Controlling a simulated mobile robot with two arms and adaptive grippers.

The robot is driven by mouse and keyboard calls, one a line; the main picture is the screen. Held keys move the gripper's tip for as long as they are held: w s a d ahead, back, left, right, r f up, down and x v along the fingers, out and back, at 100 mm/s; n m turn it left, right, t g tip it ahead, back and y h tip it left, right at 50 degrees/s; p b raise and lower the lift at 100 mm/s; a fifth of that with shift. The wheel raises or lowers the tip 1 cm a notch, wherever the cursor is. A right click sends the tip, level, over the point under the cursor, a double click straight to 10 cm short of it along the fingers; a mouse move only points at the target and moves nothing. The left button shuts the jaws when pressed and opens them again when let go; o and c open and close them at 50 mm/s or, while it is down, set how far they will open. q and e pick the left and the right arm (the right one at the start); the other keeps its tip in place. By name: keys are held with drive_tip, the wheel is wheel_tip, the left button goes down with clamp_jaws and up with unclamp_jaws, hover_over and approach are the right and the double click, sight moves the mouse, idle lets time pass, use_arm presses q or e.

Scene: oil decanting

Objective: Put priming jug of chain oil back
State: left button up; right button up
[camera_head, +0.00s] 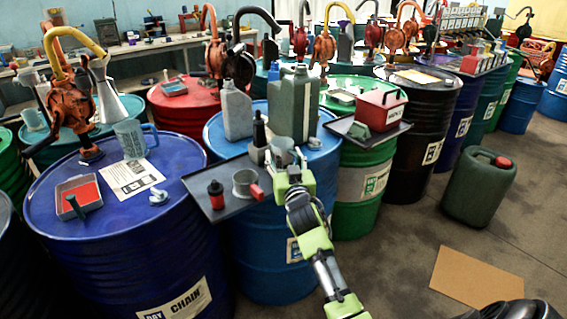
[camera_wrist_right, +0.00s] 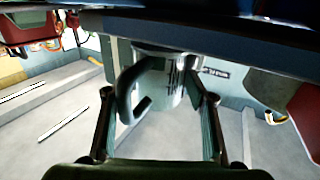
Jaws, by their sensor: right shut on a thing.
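The fingers partly hide the jug in the head view. A similar blue-grey jug (camera_head: 130,140) stands on the blue drum marked CHAIN (camera_head: 180,300), beside a paper sheet (camera_head: 130,177). My left gripper is not in view.
Grey canisters (camera_head: 294,105) stand behind the jug. A red-filled tray (camera_head: 80,194) and an orange pump (camera_head: 70,100) are at the left. A green canister (camera_head: 479,187) stands on the floor.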

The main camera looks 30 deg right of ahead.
drive_tip(key=shift+f, duration=0.9)
drive_tip(key=shift+f+b, duration=0.35)
drive_tip(key=shift+f, duration=0.05)
drive_tip(key=o, duration=1.5)
drive_tip(key=shift+r+p, duration=0.45)
drive_tip(key=shift+r, duration=0.05)
drive_tip(key=b+v, duration=0.1)
drive_tip(key=v, duration=1.1)
drive_tip(key=shift+f, duration=0.1)
